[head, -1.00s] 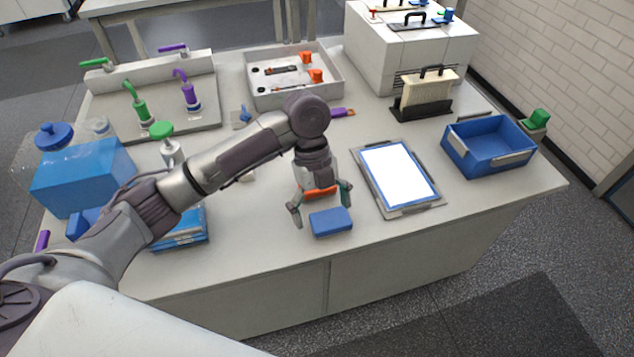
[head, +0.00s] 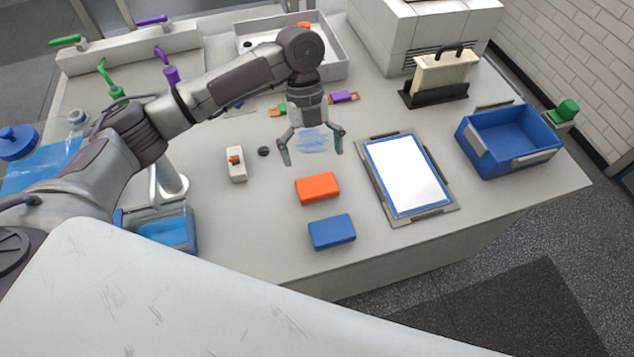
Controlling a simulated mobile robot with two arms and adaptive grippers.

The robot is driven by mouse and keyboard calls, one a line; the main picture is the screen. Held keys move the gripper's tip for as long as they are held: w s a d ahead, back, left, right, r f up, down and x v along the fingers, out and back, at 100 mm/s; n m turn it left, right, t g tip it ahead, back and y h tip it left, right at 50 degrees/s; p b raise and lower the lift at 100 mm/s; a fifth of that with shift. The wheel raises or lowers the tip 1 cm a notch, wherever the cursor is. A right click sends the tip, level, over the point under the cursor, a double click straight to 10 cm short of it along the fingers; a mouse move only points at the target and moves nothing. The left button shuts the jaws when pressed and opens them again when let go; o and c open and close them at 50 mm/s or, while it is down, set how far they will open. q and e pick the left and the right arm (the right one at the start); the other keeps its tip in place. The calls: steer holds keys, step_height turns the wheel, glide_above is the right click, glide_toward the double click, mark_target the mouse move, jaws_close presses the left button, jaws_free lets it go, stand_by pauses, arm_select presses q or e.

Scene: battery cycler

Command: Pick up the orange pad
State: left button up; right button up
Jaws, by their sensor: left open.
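The orange pad (head: 317,188) lies flat on the white bench in the head view, near the middle. A blue pad (head: 332,232) lies just in front of it, apart from it. My left gripper (head: 312,158) is open and empty, with its fingers pointing down. In the picture it is just above and behind the orange pad, and I see no contact between them. A blue scribbled mark (head: 312,141) shows between its fingers. My right gripper is not in view.
A framed white board (head: 450,207) lies right of the pads, and a blue bin (head: 487,166) stands at the right end. A small white box with an orange switch (head: 237,172) sits left. A white tray (head: 338,70) is behind. Bench between the orange pad and switch box is clear.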

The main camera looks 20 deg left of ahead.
mark_target(317, 185)
arm_select(q)
steer(key=x, duration=0.2)
steer(key=shift+s+f, duration=0.15)
steer(key=shift+f, duration=0.25)
steer(key=shift+d+f, duration=0.15)
steer(key=shift+f, duration=0.4)
steer(key=x, duration=0.2)
steer(key=p+x, duration=0.1)
steer(key=x, duration=0.1)
steer(key=shift+w+f, duration=0.2)
steer(key=shift+f, duration=0.05)
steer(key=shift+s+f, duration=0.1)
steer(key=shift+f, duration=0.2)
steer(key=shift+c, duration=0.5)
steer(key=c, duration=0.7)
steer(key=shift+c, duration=0.2)
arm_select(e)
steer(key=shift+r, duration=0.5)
